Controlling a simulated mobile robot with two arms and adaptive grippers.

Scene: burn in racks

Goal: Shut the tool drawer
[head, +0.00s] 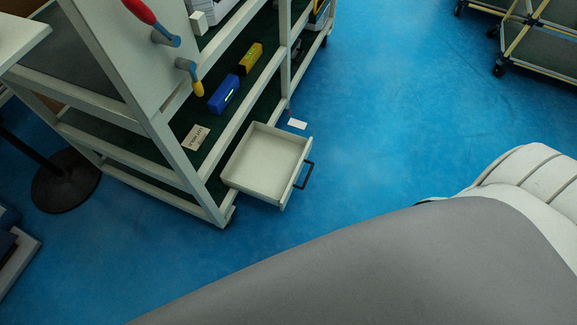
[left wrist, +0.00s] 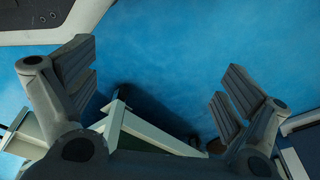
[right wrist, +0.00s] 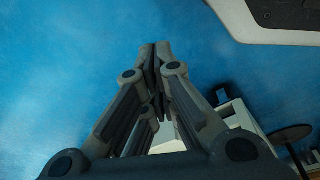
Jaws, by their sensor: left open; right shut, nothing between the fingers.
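The tool drawer (head: 262,160) is a pale, empty open tray. It sticks out from the low level of the rack (head: 212,205) over the blue floor in the head view. Its dark handle (head: 305,176) is on the front face, to the right. My left gripper (left wrist: 155,88) is open and empty in the left wrist view. My right gripper (right wrist: 157,48) is shut and empty in the right wrist view. A pale boxy part behind its fingers, with a dark piece on it, looks like the drawer, partly hidden. Neither gripper shows in the head view or visibly touches the drawer.
A blue box (head: 224,93), a yellow box (head: 251,58) and a card (head: 195,137) are on the rack's shelves. A white slip (head: 297,124) is near the drawer. A round black base (head: 66,180) stands left. Another wheeled rack (head: 540,45) is top right.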

